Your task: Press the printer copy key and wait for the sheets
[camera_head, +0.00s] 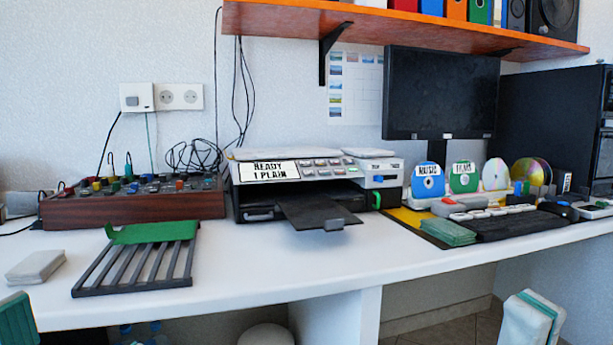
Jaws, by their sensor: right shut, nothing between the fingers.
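The printer (240,206) stands on the white desk, left of the monitor. Several grey keys (322,167) lie right of the panel; which one is the copy key is too small to tell. The dark output tray (318,212) sticks out at the front, with no sheets visible on it. My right gripper (533,310) is shut and empty at the lower right, in front of the desk edge, well away from the printer. My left gripper (14,318) shows only as a green part at the lower left; its jaws are cut off.
A wooden-sided mixer box (135,209) and a dark slatted rack (130,272) with a green piece stand left of the printer. A keyboard (520,225), green pad (447,232) and several discs (430,186) lie right. Clear desk (270,266) lies before the printer.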

